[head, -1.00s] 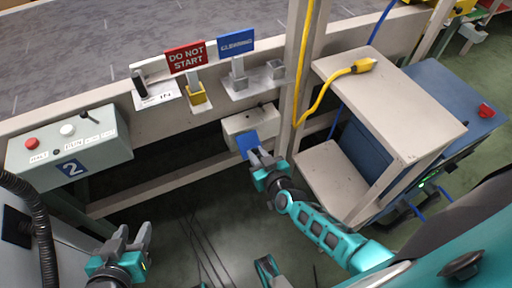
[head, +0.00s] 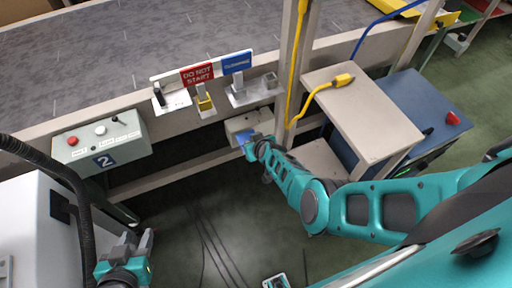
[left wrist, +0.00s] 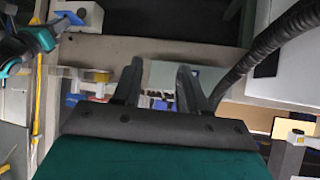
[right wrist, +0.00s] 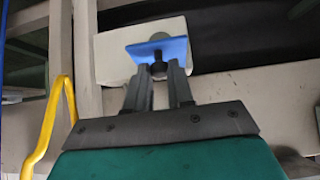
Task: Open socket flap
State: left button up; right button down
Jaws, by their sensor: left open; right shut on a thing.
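The socket box (head: 249,122) is a pale box on the conveyor's side beam, with a blue flap (head: 243,137) at its front. In the right wrist view, the flap (right wrist: 174,50) stands out at an angle from the box (right wrist: 112,62) and carries a dark knob (right wrist: 158,67). My right gripper (right wrist: 158,74) is shut on this knob; it also shows in the head view (head: 255,145). The flap and gripper hide the socket's front. My left gripper (head: 138,243) is open and empty at the lower left, far from the box.
A yellow cable with plug (head: 342,81) lies on the beige shelf (head: 368,112) right of the box. A beige post (head: 291,75) stands between them. A control box (head: 103,142) marked 2 is at left. Red and blue signs (head: 197,74) stand above.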

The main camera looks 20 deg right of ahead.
jog(key=shift+w+d+r+g, duration=0.15)
jog(key=shift+w+r+g, duration=0.35)
jog(key=shift+w+r, duration=0.3)
jog(key=shift+s+r, duration=0.1)
jog(key=shift+s, duration=0.05)
jog(key=shift+g, duration=0.4)
jog(key=c, duration=1.3)
grip_release()
jog(key=shift+c, duration=0.2)
jog(key=o, duration=0.4)
jog(key=shift+s, duration=0.25)
jog(key=shift+c, duration=0.2)
jog(key=shift+f, duration=0.2)
jog(key=shift+r, duration=0.1)
